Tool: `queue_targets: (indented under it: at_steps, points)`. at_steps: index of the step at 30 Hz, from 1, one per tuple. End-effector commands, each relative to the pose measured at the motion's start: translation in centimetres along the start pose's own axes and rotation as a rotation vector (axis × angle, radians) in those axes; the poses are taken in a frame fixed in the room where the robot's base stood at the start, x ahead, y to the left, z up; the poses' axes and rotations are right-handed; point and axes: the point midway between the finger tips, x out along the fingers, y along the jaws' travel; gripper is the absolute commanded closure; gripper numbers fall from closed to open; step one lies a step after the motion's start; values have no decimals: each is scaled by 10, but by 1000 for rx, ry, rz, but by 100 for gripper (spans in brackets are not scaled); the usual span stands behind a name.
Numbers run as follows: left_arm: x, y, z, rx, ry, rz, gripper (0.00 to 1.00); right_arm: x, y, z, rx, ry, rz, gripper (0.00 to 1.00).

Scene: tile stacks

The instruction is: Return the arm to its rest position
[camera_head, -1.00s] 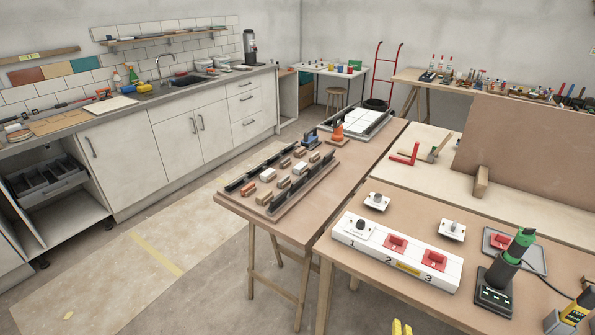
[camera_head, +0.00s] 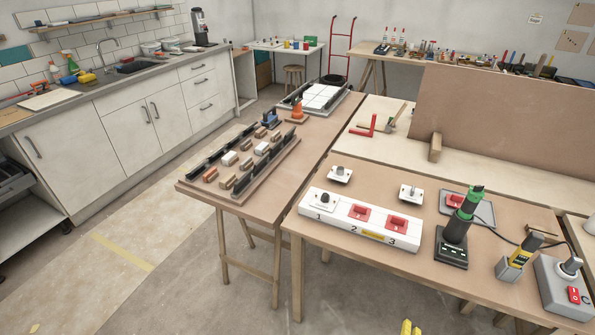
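Neither of my grippers shows in the head view, and no arm of mine can be made out. A small yellow piece (camera_head: 410,328) shows at the bottom edge, cut off by the frame; I cannot tell what it belongs to. The wooden worktable (camera_head: 330,265) carries a white numbered strip (camera_head: 342,232) with red switches. Two white fixtures with knobs (camera_head: 340,175) stand behind it.
A rack of blocks (camera_head: 270,185) and white tiles (camera_head: 325,97) lie on the left table. A brown upright panel (camera_head: 510,125) stands behind. Floor at left is clear.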

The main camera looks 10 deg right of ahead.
Motion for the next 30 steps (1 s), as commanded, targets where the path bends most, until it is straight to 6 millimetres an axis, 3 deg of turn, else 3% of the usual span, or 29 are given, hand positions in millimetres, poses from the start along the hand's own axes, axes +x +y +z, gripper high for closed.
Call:
queue_targets:
  at_steps: [8,14,21,30]
  points:
    - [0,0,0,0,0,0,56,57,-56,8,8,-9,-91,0]
    - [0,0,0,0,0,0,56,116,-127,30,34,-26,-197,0]
    - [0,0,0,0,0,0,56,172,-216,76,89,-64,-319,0]
    - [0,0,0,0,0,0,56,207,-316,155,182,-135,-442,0]
